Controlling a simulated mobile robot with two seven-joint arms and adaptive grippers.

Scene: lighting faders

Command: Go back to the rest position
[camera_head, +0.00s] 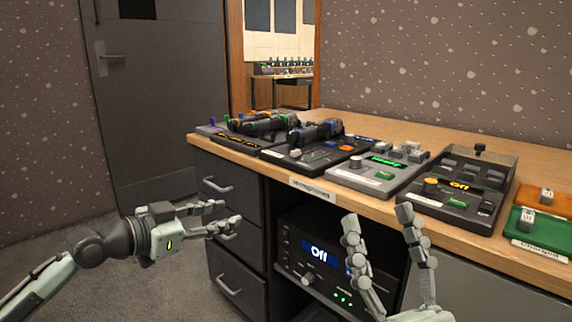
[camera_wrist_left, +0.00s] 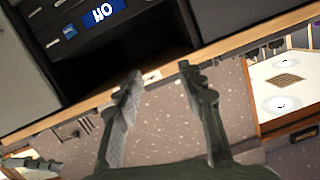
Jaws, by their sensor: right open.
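My left gripper (camera_head: 230,214) reaches in from the left, in front of the drawer cabinet and below the desk top. Its two fingers also show in the left wrist view (camera_wrist_left: 160,80), apart with nothing between them. My right gripper (camera_head: 378,215) points up at the lower middle, in front of the desk edge and the rack device. Its fingers are spread and empty. Neither gripper is seen touching anything.
The wooden desk (camera_head: 400,132) carries several control consoles, among them a grey one with a green display (camera_head: 384,161) and a dark one (camera_head: 458,190) reading "Off". Black drawers (camera_head: 228,235) and a rack device (camera_head: 318,255) sit below. Open floor lies at the left.

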